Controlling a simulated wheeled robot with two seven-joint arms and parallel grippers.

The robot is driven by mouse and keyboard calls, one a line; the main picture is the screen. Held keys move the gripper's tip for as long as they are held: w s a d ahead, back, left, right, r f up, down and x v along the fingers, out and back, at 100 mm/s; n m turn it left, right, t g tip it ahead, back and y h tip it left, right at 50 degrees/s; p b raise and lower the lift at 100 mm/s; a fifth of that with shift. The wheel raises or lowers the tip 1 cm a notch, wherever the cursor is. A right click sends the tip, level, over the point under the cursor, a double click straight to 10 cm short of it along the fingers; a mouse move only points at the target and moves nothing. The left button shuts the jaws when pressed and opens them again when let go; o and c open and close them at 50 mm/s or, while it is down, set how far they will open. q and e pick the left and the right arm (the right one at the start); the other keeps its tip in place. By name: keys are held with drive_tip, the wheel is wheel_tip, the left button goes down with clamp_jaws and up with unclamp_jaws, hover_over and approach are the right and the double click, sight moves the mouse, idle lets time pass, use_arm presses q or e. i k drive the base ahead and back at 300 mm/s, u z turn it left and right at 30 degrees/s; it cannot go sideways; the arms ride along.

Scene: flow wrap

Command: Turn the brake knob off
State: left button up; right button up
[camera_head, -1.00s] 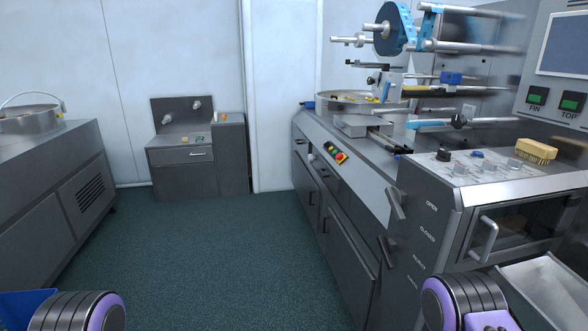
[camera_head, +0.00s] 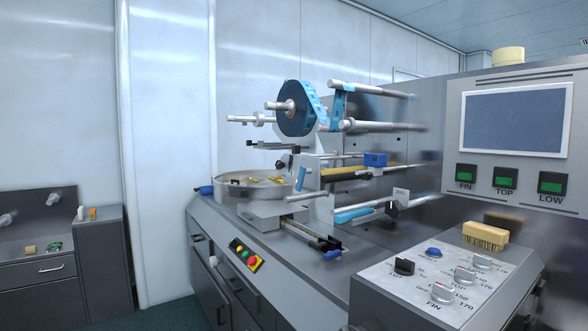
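A sloped control panel (camera_head: 400,300) at the lower right carries several knobs. A black knob (camera_head: 404,266) stands at its left corner, and a blue button (camera_head: 433,252) sits behind it. Silver knobs with number scales, such as the one at the front (camera_head: 442,292), stand to the right. No brake label can be read, so I cannot tell which knob is the brake knob. A blue film reel (camera_head: 297,108) on a spindle is on the machine's back plate. Neither of my grippers is in view.
A yellow brush (camera_head: 486,236) lies on the panel's back edge. A screen (camera_head: 516,118) with green buttons below is on the right. A round tray (camera_head: 252,187) and a coloured button strip (camera_head: 245,254) are on the machine's left. A sink cabinet (camera_head: 40,270) stands far left.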

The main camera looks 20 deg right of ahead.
sight(279, 164)
drive_tip(key=u, duration=0.65)
drive_tip(key=i, duration=2.95)
drive_tip(key=z, duration=3.15)
